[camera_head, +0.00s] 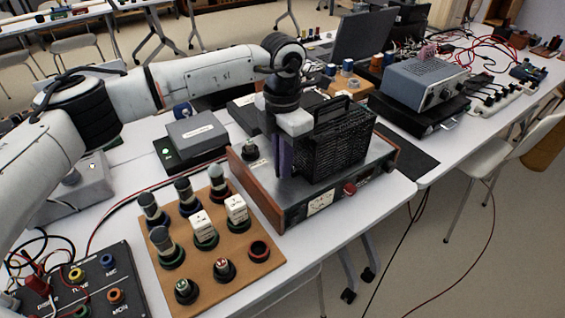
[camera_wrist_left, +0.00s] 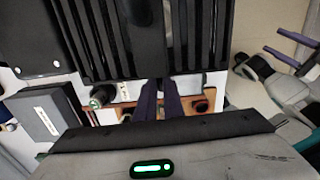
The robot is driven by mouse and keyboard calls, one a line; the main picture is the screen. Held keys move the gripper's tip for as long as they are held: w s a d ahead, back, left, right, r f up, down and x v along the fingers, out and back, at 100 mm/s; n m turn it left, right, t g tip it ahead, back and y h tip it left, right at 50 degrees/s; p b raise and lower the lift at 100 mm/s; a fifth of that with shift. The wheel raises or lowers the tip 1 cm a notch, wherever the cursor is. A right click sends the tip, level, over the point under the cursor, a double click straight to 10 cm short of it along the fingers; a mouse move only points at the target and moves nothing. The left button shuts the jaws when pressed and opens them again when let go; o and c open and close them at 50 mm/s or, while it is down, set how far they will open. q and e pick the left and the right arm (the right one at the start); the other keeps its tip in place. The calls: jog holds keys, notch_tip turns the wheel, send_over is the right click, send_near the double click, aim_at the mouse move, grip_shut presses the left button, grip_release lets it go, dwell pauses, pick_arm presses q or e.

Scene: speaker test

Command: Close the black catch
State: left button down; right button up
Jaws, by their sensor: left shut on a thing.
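A black ribbed speaker case (camera_head: 345,146) with a handle on top stands on the wood-sided amplifier (camera_head: 300,190). Its ribs fill the top of the left wrist view (camera_wrist_left: 205,35). My left gripper (camera_head: 284,165) points down close against the case's left side. Its two purple fingers (camera_wrist_left: 160,100) are close together, at the gap between the dark ribbed parts. They are shut on a small black part at the case, apparently the black catch. The fingers and case mostly hide it, so I cannot tell its position.
A brown board (camera_head: 200,288) with several knobs and white blocks lies in front at the left. A grey box (camera_head: 197,133) stands behind it. A grey instrument (camera_head: 425,80) stands on the right table. The table's front edge runs close to the amplifier.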

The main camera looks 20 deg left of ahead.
pick_arm(q)
jog(key=shift+m, duration=0.3)
jog(key=c, duration=1.9)
grip_release()
jog(key=shift+o, duration=0.2)
jog(key=shift+r, duration=0.15)
notch_tip(320, 180, up, 10)
